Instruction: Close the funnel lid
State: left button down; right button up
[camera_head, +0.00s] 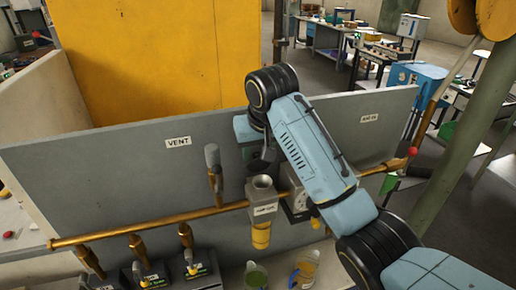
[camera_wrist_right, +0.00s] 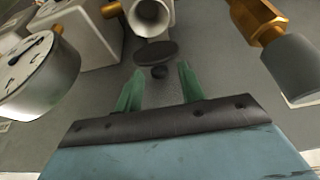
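The grey funnel (camera_head: 263,190) stands open-mouthed on the pipe in front of the grey panel, with a label and a yellow lower part. In the right wrist view the funnel mouth (camera_wrist_right: 152,20) is at the top. The dark round lid (camera_wrist_right: 155,51) is swung open beside the mouth, its small knob (camera_wrist_right: 160,72) facing my gripper. In the head view the lid (camera_head: 258,166) is just behind the funnel. My right gripper (camera_wrist_right: 161,70) has its green fingers apart, one on either side of the knob; contact cannot be told. My left gripper is out of view.
A grey-handled valve (camera_head: 213,165) stands left of the funnel; a gauge (camera_wrist_right: 38,78) is on its other side. The copper pipe (camera_head: 150,231) runs along the panel (camera_head: 100,170). Cups (camera_head: 256,275) stand below. My right forearm covers part of the panel.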

aim_at(260, 163)
grip_shut()
jog(key=shift+s+d+f+t+y+b, duration=0.15)
jog(key=shift+s+t, duration=0.15)
jog(key=shift+t, duration=0.2)
jog(key=shift+s+d+f+t+y+b, duration=0.1)
jog(key=shift+s+t+y+b, duration=0.15)
jog(key=shift+t, duration=0.25)
jog(key=shift+s+d+f+t+y+b, duration=0.1)
jog(key=shift+s+t, duration=0.25)
jog(key=shift+t, duration=0.15)
jog(key=t+b, duration=0.1)
jog(key=s+t, duration=0.1)
jog(key=shift+s+d+f+t+y+b, duration=0.2)
jog(key=shift+f+t+y+b, duration=0.1)
jog(key=shift+f+y+b, duration=0.1)
jog(key=s+f+t+b, duration=0.1)
jog(key=t+b, duration=0.1)
jog(key=b, duration=0.1)
jog(key=f+t+y+b, duration=0.1)
jog(key=t+b, duration=0.1)
jog(key=b, duration=0.1)
jog(key=s+d+f+t+y+b, duration=0.1)
jog(key=t+b, duration=0.1)
jog(key=b, duration=0.2)
jog(key=shift+s+t, duration=0.35)
jog(key=shift+t, duration=0.05)
jog(key=shift+s+f+t+y+b, duration=0.25)
jog(key=shift+t+b, duration=0.45)
jog(key=shift+b, duration=0.45)
jog(key=shift+w+r, duration=0.1)
